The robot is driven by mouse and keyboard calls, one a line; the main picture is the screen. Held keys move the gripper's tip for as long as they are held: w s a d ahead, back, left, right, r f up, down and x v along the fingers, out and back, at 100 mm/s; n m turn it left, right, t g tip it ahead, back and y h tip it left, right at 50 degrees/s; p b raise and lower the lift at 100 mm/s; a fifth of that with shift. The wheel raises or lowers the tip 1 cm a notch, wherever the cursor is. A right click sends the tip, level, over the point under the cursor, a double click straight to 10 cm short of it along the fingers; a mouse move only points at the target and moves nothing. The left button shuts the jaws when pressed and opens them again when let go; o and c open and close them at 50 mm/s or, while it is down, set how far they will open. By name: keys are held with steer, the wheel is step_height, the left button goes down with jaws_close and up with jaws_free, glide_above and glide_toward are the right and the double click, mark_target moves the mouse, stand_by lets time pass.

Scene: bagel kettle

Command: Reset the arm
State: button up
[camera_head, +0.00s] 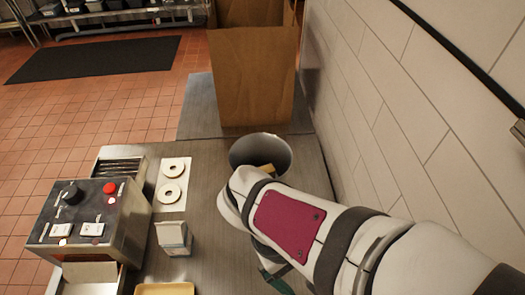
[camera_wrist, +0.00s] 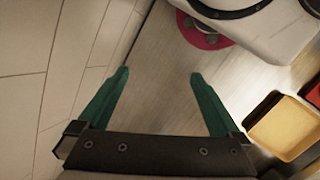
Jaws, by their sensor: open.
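My gripper (camera_wrist: 158,75) shows in the wrist view with its two green fingers spread wide and nothing between them. It is above the bare metal table (camera_wrist: 160,100), close to the tiled wall. In the head view my arm reaches in from the lower right and hides most of the gripper; only a bit of green (camera_head: 278,284) shows below it. A grey round pot (camera_head: 243,150) stands just beyond my arm, with something yellowish inside it.
A control box (camera_head: 80,222) with a black knob and red button stands at the left. A small carton (camera_head: 174,238) and a yellow tray (camera_head: 165,289) are nearby; the tray also shows in the wrist view (camera_wrist: 284,128). The tiled wall (camera_head: 400,100) closes the right side.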

steer(key=a+r+m+y, duration=0.1)
steer(key=m+y, duration=0.1)
steer(key=m, duration=0.1)
steer(key=s+r+m+t+y, duration=0.1)
steer(key=m+y, duration=0.1)
steer(key=m, duration=0.1)
steer(key=s+a+m+y, duration=0.1)
steer(key=m+y, duration=0.1)
steer(key=m, duration=0.2)
steer(key=shift+a+r, duration=0.35)
steer(key=shift+r, duration=0.05)
